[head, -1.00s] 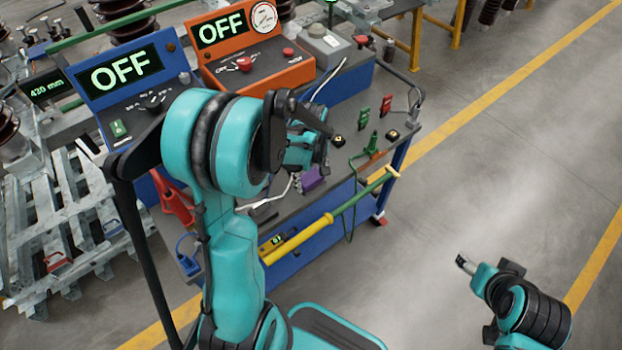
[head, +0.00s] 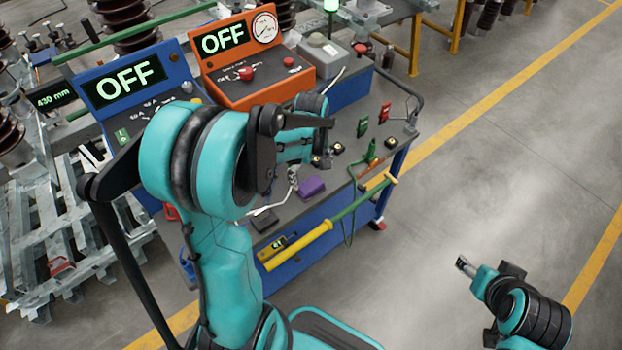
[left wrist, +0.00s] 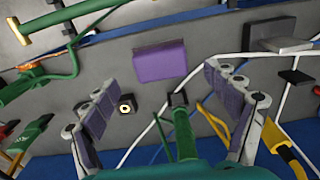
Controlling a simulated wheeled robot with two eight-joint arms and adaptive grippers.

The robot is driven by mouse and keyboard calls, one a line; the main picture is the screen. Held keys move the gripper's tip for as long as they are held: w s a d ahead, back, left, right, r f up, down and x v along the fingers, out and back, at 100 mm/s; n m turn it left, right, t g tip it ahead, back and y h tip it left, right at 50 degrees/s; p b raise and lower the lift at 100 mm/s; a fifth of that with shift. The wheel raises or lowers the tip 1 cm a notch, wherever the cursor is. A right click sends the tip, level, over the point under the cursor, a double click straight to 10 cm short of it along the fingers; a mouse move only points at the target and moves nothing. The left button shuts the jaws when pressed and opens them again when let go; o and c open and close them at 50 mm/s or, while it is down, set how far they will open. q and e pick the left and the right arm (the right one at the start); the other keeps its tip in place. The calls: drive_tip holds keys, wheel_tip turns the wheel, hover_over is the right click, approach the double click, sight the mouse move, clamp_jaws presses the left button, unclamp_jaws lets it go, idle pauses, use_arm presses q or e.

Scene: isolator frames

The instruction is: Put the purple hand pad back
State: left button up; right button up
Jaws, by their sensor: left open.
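The purple hand pad (head: 311,187) lies on the grey top of the blue cart, near its front edge. In the left wrist view the pad (left wrist: 160,62) is a flat purple block beyond the fingertips, and no finger touches it. My left gripper (left wrist: 163,82) is open and empty above the cart top, its two fingers with purple-grey inner pads spread wide. In the head view the left gripper (head: 307,167) is just behind the pad and partly hidden by my arm. My right gripper (head: 466,265) is at the lower right, away from the cart; its jaws are too small to judge.
A blue box (head: 135,85) and an orange box (head: 250,62), both reading OFF, stand at the back. A yellow-green pole (head: 325,224) runs along the front edge. Red clips (head: 385,112) and a green-handled clamp (head: 371,152) are right. Cables cross the top near the pad.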

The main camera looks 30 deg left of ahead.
sight(311, 185)
use_arm(q)
drive_tip(key=s+d+r+m+t+p, duration=0.1)
drive_tip(key=s+d+r+m+t, duration=0.15)
drive_tip(key=r, duration=0.35)
drive_tip(key=s+d+r+m+t+p, duration=0.1)
drive_tip(key=s+d+r+m, duration=0.1)
drive_tip(key=d+r+m, duration=0.3)
drive_tip(key=s+d+r+m+t, duration=0.2)
drive_tip(key=s+d+m+t, duration=0.1)
drive_tip(key=s+m, duration=0.3)
drive_tip(key=shift+s+t, duration=0.25)
drive_tip(key=shift+t, duration=0.1)
drive_tip(key=shift+a+r, duration=0.1)
